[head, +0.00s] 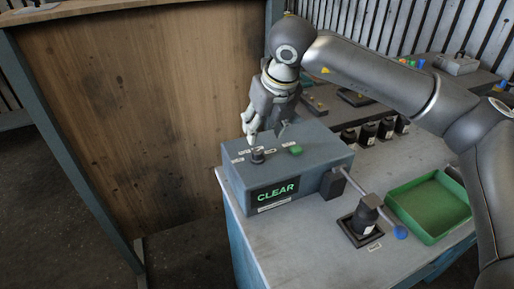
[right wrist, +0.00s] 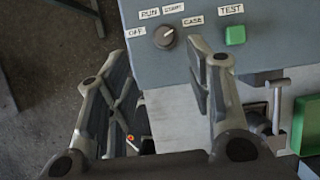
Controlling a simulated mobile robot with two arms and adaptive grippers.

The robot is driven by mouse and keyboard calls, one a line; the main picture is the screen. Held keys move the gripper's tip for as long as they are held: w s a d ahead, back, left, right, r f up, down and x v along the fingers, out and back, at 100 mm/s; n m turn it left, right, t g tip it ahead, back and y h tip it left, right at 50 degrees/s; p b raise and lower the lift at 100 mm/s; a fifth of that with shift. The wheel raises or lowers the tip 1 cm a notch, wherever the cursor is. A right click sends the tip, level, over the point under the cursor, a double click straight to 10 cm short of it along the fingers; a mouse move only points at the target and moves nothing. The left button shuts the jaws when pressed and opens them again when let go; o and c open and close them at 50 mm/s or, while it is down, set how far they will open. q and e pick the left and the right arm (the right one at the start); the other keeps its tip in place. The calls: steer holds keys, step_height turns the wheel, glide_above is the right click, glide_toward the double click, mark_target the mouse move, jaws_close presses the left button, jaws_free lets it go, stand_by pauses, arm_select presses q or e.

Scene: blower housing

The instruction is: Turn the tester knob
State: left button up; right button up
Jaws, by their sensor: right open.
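The tester (head: 300,165) is a blue-grey box on the bench, with a lit green "CLEAR" display (head: 276,194) on its front. Its dark round knob (head: 257,155) is on the top; it also shows in the right wrist view (right wrist: 165,38), with labels around it, including OFF, RUN and CASE. A light mark on the knob seems to point up and right, but it is small. A green TEST button (right wrist: 235,35) is right of the knob. My right gripper (head: 265,134) is open above the knob, apparently not touching it. My left gripper is out of view.
A lever with a blue end (head: 400,232) sticks out from the tester's right side, by a dark part (head: 365,216) in a holder. A green tray (head: 450,232) stands further right. Several dark parts stand behind. A wooden panel (head: 130,110) rises at left.

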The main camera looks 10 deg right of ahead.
mark_target(258, 151)
steer(key=p+x, duration=0.1)
steer(key=x, duration=0.2)
steer(key=p+x, duration=0.1)
steer(key=x, duration=0.6)
steer(key=shift+w+d+f+p, duration=0.2)
steer(key=shift+w+d+p, duration=0.1)
steer(key=shift+p, duration=0.1)
steer(key=c, duration=1)
